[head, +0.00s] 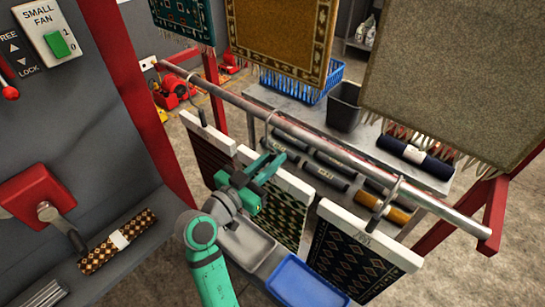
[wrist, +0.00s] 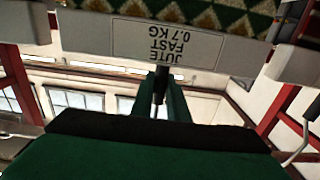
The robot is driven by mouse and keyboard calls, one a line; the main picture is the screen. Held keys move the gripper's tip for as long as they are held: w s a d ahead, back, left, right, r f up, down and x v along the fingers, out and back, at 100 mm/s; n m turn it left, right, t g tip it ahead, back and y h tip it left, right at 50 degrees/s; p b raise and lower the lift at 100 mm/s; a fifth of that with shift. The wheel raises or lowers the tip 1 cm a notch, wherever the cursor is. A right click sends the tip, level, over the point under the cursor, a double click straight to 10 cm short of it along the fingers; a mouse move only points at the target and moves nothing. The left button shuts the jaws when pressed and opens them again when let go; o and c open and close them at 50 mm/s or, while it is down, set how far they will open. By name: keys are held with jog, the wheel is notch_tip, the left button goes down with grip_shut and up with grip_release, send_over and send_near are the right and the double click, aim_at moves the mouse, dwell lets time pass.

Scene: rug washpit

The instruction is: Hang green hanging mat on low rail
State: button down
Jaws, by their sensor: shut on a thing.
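The green hanging mat (head: 278,215) has a light diamond pattern and a white header bar (head: 290,182). It hangs upright below the low rail (head: 325,142), between two other mats. A metal hook (head: 268,128) rises from around its bar to the rail; I cannot tell whether the rail bears it. My gripper (head: 262,170) is at the bar's top, shut on the mat's hook stem. In the wrist view the bar (wrist: 140,38) shows an upside-down "JUTE FAST 0.7 KG" label, and the dark stem (wrist: 160,85) stands between my green fingers (wrist: 162,100).
A dark red mat (head: 195,165) hangs left, and a dark diamond mat (head: 352,262) hangs close right. Behind the rail, a bench (head: 290,103) holds rolled rugs and a blue basket (head: 325,82). Grey and blue trays (head: 305,280) lie in front. A red lever box (head: 38,195) stands left.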

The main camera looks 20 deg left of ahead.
jog(key=c, duration=1.6)
grip_release()
jog(key=shift+c, duration=0.2)
jog(key=shift+d, duration=0.1)
jog(key=v, duration=1)
jog(key=shift+s, duration=0.4)
